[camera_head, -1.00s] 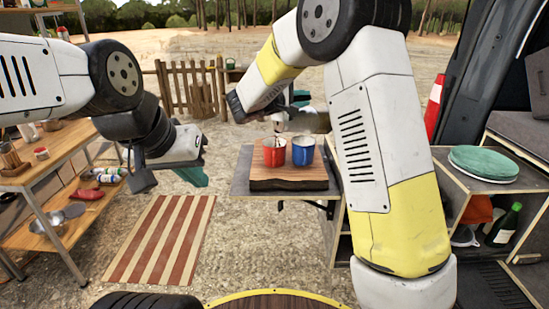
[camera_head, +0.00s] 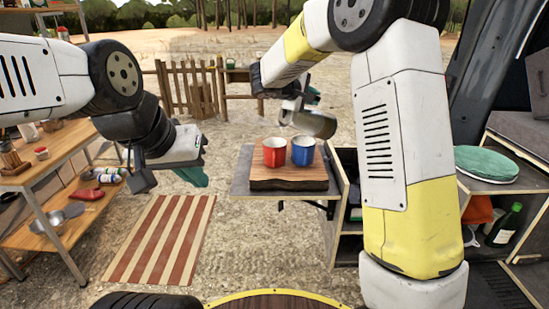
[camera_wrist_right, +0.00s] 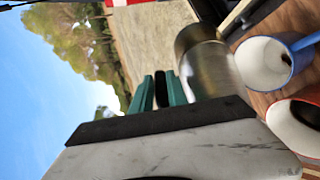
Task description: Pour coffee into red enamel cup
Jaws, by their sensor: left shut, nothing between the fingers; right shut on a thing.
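The red enamel cup (camera_head: 275,152) stands upright on a wooden board (camera_head: 289,183). In the right wrist view, the red cup (camera_wrist_right: 285,124) has dark liquid inside. The blue cup (camera_head: 302,151) stands close to its right, and its pale inside shows in the right wrist view (camera_wrist_right: 262,62). My right gripper (camera_head: 291,108) is shut on a metal coffee pot (camera_head: 316,123), tilted above and behind the cups. The pot also shows beyond the green fingers in the right wrist view (camera_wrist_right: 206,62). My left gripper (camera_head: 199,177) is shut and empty, left of the board.
The board lies on a grey side shelf (camera_head: 241,184). A wooden workbench (camera_head: 60,160) with cups stands at left. A striped mat (camera_head: 160,240) lies on the ground.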

